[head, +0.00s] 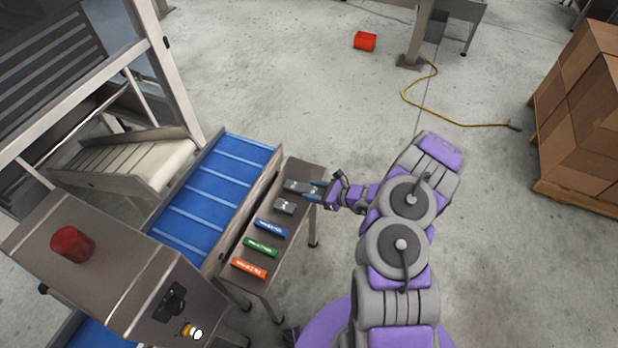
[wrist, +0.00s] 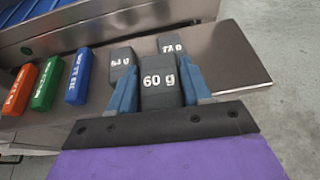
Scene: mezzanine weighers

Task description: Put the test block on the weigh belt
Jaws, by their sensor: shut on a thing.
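A dark grey block marked "60 g" (wrist: 160,82) sits between the two blue fingers of my gripper (wrist: 162,92), which is shut on it. I cannot tell whether it still touches the steel side table (head: 291,262). My gripper also shows in the head view (head: 316,189), at the table's far right corner. Two other grey blocks stand just beyond in the wrist view, one at left (wrist: 122,62) and one at right (wrist: 172,44); their marks are hard to read. The blue weigh belt (head: 207,192) runs along the table's left side, with bare belt showing.
Blue (head: 271,229), green (head: 261,247) and orange (head: 249,268) labelled pieces lie in a row on the table. Stacked cartons (head: 585,110) stand at right. A yellow cable (head: 440,120) crosses the floor.

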